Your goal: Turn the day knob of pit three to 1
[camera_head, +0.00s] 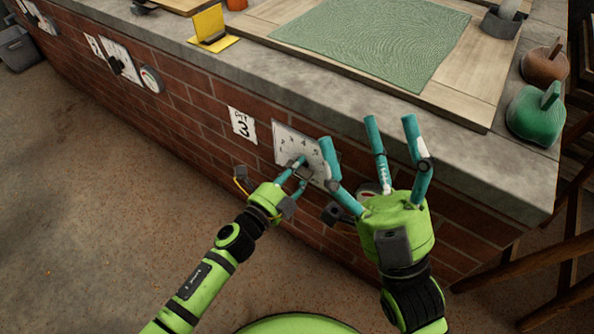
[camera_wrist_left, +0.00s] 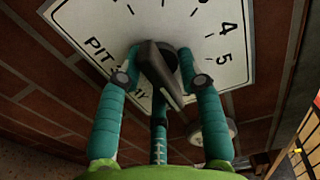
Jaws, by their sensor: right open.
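The day knob (camera_wrist_left: 165,70) of pit three is dark and sits on a white numbered dial plate (camera_head: 286,137) on the brick wall. A "PIT 3" label (camera_head: 242,125) is left of the plate. My left gripper (camera_head: 299,167) is at the plate. In the left wrist view its fingers (camera_wrist_left: 160,62) close in on both sides of the knob, and the plate (camera_wrist_left: 207,20) shows 4 and 5. The knob's exact pointing is hard to read, and the fingers hide it in the head view. My right gripper (camera_head: 374,135) is open and empty, right of the plate.
A counter edge (camera_head: 330,100) runs above the dial. On it are a green mat (camera_head: 375,40), a yellow stand (camera_head: 211,27) and a green lidded pot (camera_head: 537,112). Another dial (camera_head: 118,62) and gauge (camera_head: 151,79) are further left. Wooden legs (camera_head: 540,255) stand at right.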

